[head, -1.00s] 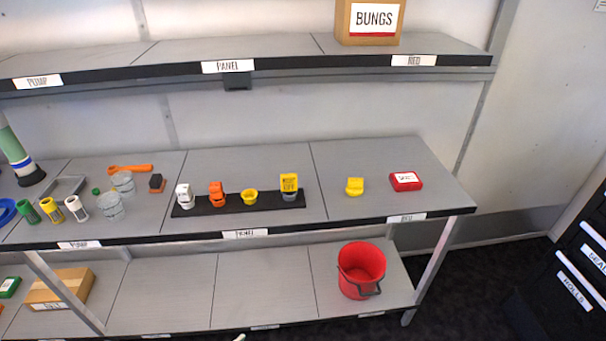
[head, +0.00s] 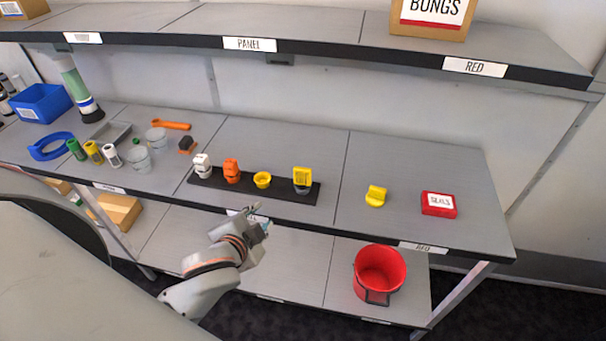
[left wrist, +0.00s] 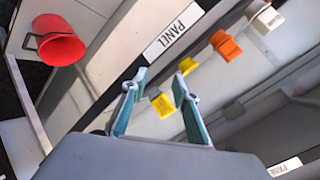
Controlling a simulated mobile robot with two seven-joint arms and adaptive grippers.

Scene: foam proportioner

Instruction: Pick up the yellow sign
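The yellow sign (head: 302,174) is a small square plate with dark lettering. It stands on a grey base at the right end of the black strip (head: 226,186) on the middle shelf. My left gripper (head: 257,215) is in front of the shelf edge, to the left of and nearer than the sign, not touching it. In the left wrist view the sign (left wrist: 162,105) shows between the two teal fingers of the open, empty left gripper (left wrist: 159,76), beyond the tips. My right gripper is not in view.
On the strip, a yellow cup (head: 262,180), an orange piece (head: 231,170) and a white piece (head: 202,165) stand left of the sign. A yellow piece (head: 376,196) and red box (head: 438,204) lie to the right. The upper shelf (head: 290,28) overhangs. A red bucket (head: 380,275) stands below.

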